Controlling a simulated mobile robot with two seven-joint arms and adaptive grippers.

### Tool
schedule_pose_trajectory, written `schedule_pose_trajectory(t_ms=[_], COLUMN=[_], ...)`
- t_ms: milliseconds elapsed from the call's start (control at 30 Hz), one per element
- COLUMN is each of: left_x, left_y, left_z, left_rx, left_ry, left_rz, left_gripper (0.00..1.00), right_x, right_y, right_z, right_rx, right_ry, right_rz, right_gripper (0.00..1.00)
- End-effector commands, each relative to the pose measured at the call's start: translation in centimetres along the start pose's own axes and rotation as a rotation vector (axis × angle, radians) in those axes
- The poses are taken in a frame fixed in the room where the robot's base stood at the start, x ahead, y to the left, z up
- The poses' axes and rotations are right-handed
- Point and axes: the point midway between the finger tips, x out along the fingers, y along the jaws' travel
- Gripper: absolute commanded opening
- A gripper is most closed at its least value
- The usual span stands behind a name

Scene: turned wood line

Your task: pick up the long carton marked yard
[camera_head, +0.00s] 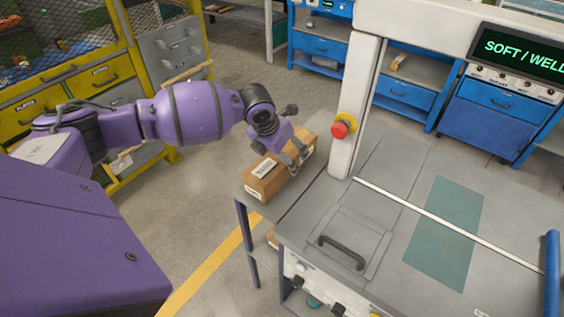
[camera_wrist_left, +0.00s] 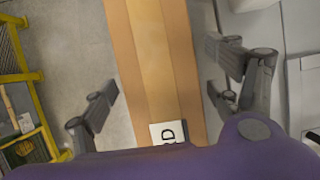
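The long brown carton (camera_head: 262,186) lies on a small grey table beside the machine, with a white label on its top. Its lettering is small in the head view. In the wrist view the carton (camera_wrist_left: 160,60) runs up the picture between the fingers, and a white label piece ending in "D" shows near the bottom. My left gripper (camera_head: 290,152) is over the carton, fingers apart on either side of it. In the wrist view the left gripper (camera_wrist_left: 163,90) is open, with visible gaps to the carton's sides. My right gripper is not in view.
The grey table (camera_head: 308,183) adjoins a machine bench (camera_head: 345,215) with a white upright post (camera_head: 357,105) and red button (camera_head: 339,130) close right of the carton. Another brown box (camera_head: 272,239) shows partly below the table. A yellow cabinet (camera_head: 95,80) stands at left.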

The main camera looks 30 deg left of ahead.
Motion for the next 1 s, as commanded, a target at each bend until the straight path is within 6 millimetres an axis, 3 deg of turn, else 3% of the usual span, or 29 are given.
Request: schedule_pose_trajectory(t_ms=[33,467,767,1000], left_x=[0.0,-0.1,-0.4,-2.6], left_y=[0.0,0.0,0.0,0.1], left_z=[0.0,0.2,0.3,1.3], left_rx=[0.000,0.000,0.000,0.000], left_ry=[0.000,-0.004,-0.005,-0.007], left_rz=[0.000,0.000,0.000,0.001], left_gripper=[0.71,0.16,0.16,0.16], right_x=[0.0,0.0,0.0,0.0], right_y=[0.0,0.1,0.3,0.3], right_z=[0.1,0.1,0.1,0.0], right_rx=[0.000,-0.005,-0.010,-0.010], right_ry=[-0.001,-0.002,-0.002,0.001], right_rz=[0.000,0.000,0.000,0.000], right_gripper=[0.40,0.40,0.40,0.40])
